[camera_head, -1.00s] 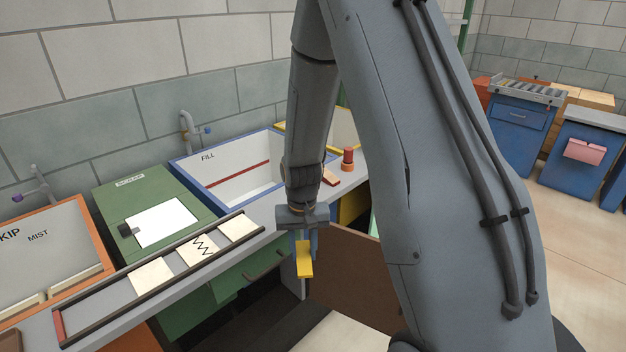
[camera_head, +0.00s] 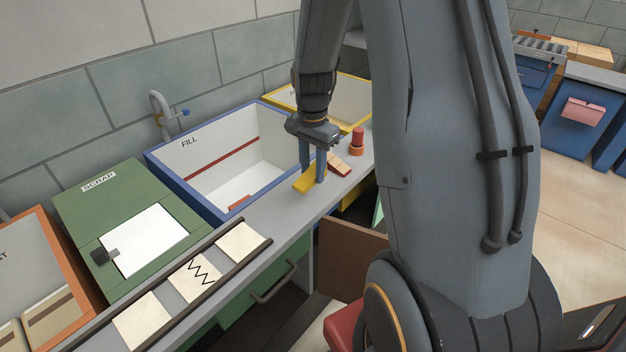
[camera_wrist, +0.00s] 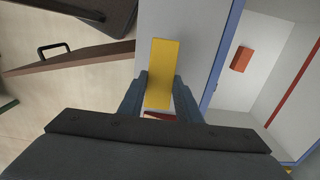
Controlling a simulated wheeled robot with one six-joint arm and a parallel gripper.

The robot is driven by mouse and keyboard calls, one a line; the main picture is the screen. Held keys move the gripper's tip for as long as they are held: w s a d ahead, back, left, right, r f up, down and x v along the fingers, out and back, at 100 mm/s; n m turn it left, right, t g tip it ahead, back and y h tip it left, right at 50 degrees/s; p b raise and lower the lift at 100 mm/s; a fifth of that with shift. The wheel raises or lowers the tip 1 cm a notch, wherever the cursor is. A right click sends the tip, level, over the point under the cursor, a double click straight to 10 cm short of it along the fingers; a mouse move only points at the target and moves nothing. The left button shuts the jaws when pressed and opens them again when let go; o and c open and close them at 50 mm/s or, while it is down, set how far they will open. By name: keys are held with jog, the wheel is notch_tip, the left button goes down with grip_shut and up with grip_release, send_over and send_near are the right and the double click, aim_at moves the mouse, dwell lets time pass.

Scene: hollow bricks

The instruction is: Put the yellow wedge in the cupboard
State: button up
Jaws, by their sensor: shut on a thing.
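My gripper (camera_head: 314,180) points down over the grey counter, shut on the yellow wedge (camera_head: 303,183). In the wrist view the yellow wedge (camera_wrist: 163,62) lies between both fingers (camera_wrist: 160,92) and sticks out beyond them. It is beside the blue-rimmed basin; I cannot tell whether it touches the counter. A brown door (camera_head: 348,258) stands swung open below the counter, in front of it, and seems to belong to the cupboard. It also shows in the wrist view (camera_wrist: 90,59), with a dark handle. The cupboard's inside is hidden from me.
The blue-rimmed basin (camera_head: 175,180) holds a red block (camera_wrist: 241,58). A red and orange peg (camera_head: 357,140) and a reddish flat piece (camera_head: 338,164) stand on the counter (camera_head: 285,222) close to my gripper. A dark-railed rack (camera_head: 160,336) lies along the counter's left part.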

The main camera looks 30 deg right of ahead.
aim_at(313, 196)
jog(key=shift+f+p, duration=0.55)
jog(key=shift+f, duration=2.4)
jog(key=shift+f, duration=0.1)
jog(key=o, duration=1.2)
